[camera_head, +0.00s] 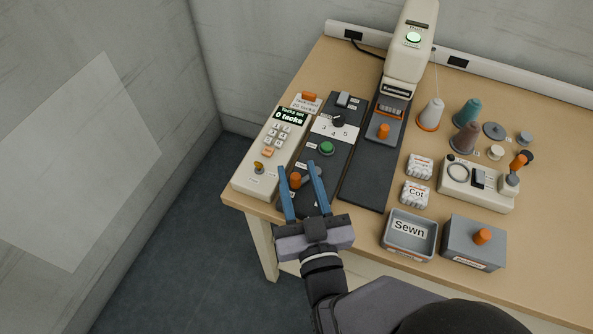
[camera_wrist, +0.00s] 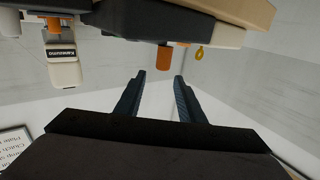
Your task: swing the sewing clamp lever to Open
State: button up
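An orange-knobbed lever (camera_head: 295,180) stands at the front end of the dark control panel (camera_head: 317,160). Its orange knob (camera_wrist: 163,57) also shows in the wrist view, which looks upside down. I take it for the clamp lever, but its labels are too small to read. My gripper (camera_head: 297,166) is open and empty, with its two blue fingers on either side of the knob in the head view. In the wrist view the knob appears between and just beyond the fingertips; contact does not show. Another orange knob (camera_head: 383,130) is on the plate under the sewing head (camera_head: 405,50).
A keypad box (camera_head: 270,150) reading "0 tacks" with a brass toggle (camera_head: 258,167) is close on the left. A green button (camera_head: 327,147) lies behind the gripper. A "Sewn" bin (camera_head: 408,235), a grey box (camera_head: 474,243) and thread cones (camera_head: 430,114) are to the right.

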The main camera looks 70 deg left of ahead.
aim_at(296, 182)
jog(key=shift+s+d+f+b, duration=0.15)
jog(key=shift+d+f+b, duration=0.25)
jog(key=shift+f, duration=0.3)
jog(key=shift+s+d+f+b, duration=0.1)
jog(key=shift+d+f+b, duration=0.2)
jog(key=shift+f, duration=0.35)
jog(key=shift+w+a+b, duration=0.1)
jog(key=shift+a+b, duration=0.2)
jog(key=shift+a, duration=0.15)
jog(key=shift+w+a, duration=0.25)
jog(key=shift+a, duration=0.8)
jog(key=shift+w+a, duration=0.2)
jog(key=shift+a, duration=0.8)
jog(key=shift+w+a, duration=0.25)
jog(key=shift+a, duration=0.8)
grip_shut()
